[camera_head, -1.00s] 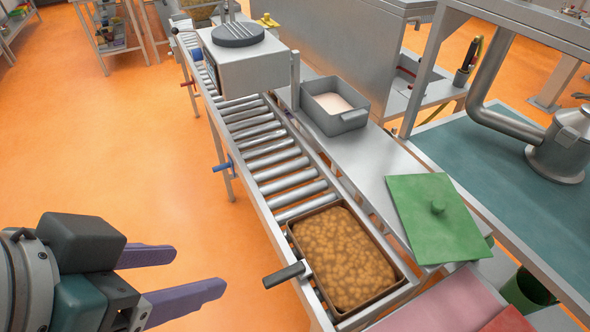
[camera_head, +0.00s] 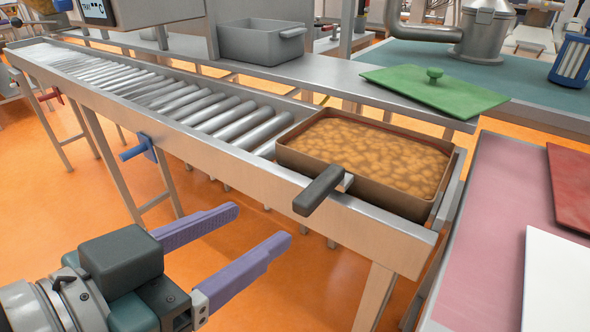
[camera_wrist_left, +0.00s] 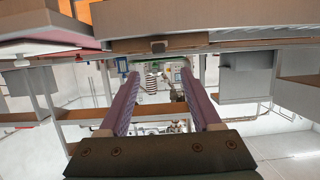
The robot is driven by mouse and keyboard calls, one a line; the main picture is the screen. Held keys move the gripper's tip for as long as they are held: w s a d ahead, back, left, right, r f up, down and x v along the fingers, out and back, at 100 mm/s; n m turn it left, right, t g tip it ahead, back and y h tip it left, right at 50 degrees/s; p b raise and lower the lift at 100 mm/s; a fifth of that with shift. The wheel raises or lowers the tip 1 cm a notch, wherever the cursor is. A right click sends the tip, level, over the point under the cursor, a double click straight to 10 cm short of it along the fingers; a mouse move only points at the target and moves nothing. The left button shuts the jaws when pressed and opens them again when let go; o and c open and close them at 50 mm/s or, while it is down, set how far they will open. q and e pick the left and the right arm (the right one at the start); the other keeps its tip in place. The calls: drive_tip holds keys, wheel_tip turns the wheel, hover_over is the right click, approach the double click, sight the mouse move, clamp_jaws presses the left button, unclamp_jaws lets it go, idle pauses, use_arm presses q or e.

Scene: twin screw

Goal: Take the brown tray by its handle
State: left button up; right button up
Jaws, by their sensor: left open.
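The brown tray (camera_head: 396,198) holds a lumpy golden-brown filling and sits at the near end of the roller conveyor. Its dark handle (camera_head: 322,188) sticks out over the conveyor's front rail, toward my left arm. My left gripper (camera_head: 258,226) is open and empty, its purple fingers pointing toward the handle's side, lower in the picture and apart from it. In the left wrist view the open fingers (camera_wrist_left: 160,76) have nothing between them close by. My right gripper is in neither view.
The conveyor's front rail (camera_head: 230,170) and a blue clamp (camera_head: 140,147) lie near my left arm. A grey bin (camera_head: 260,40) and a green lid (camera_head: 434,88) rest on the shelf behind. A pink surface (camera_head: 495,220) with a white board (camera_head: 556,280) stands at right.

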use_arm(q)
drive_tip(key=b, duration=0.7)
approach(318, 184)
drive_tip(key=w+d+f, duration=0.2)
drive_tip(key=w+f, duration=0.1)
drive_tip(key=shift+w+d+f, duration=0.15)
drive_tip(key=shift+w+d, duration=0.2)
drive_tip(key=shift+d, duration=0.05)
drive_tip(key=x, duration=0.1)
drive_tip(key=b+x, duration=0.1)
drive_tip(key=x, duration=0.3)
drive_tip(key=shift+r+b, duration=0.3)
drive_tip(key=shift+b, duration=0.1)
drive_tip(key=c, duration=0.8)
drive_tip(key=shift+c, duration=0.2)
clamp_jaws()
